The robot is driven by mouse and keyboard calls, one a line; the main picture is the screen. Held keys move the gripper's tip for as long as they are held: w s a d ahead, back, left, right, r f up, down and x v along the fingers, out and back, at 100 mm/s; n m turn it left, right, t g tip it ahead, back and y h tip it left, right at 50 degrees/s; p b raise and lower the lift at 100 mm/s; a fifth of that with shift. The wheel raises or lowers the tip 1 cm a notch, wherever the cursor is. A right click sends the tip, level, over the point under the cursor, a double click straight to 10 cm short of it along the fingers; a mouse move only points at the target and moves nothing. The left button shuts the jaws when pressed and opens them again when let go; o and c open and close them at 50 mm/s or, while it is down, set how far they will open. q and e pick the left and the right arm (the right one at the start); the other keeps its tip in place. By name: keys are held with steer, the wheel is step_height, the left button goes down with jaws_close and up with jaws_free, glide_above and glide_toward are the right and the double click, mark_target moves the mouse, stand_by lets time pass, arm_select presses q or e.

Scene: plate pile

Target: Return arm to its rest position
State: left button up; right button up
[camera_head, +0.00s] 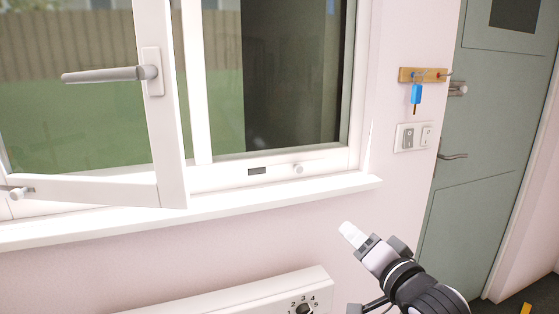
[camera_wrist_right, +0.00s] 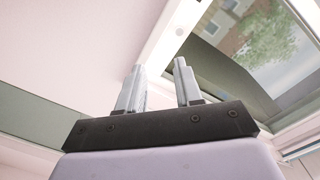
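My right gripper (camera_head: 347,230) shows at the lower right of the head view, pointing up and to the left. It is in front of the pink wall, below the right end of the window sill. In the right wrist view its two pale fingers (camera_wrist_right: 159,66) stand apart with nothing between them. My left gripper is in neither view.
A white window sash (camera_head: 171,105) with a grey handle (camera_head: 105,75) stands open above the sill (camera_head: 270,198). A white heater (camera_head: 255,297) with a numbered dial is low on the wall. A key rack (camera_head: 425,75) with a blue-tagged key (camera_head: 416,93), a switch (camera_head: 412,137) and a green door (camera_head: 490,150) are at right.

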steer(key=s+d+f+n+g+h, duration=0.1)
steer(key=s+d+f+n+g, duration=0.1)
steer(key=s+f, duration=0.6)
steer(key=s+d+f+n+g+h, duration=0.1)
steer(key=s+f+n+g, duration=0.1)
steer(key=s+f, duration=0.7)
steer(key=s+d+f+n+g+h, duration=0.1)
steer(key=s+f+n, duration=0.3)
steer(key=s+f, duration=0.5)
step_height(320, 180, down, 7)
steer(key=shift+s+d+f+g, duration=0.15)
steer(key=shift+d+g, duration=0.35)
steer(key=shift+d, duration=0.3)
stand_by(0.6)
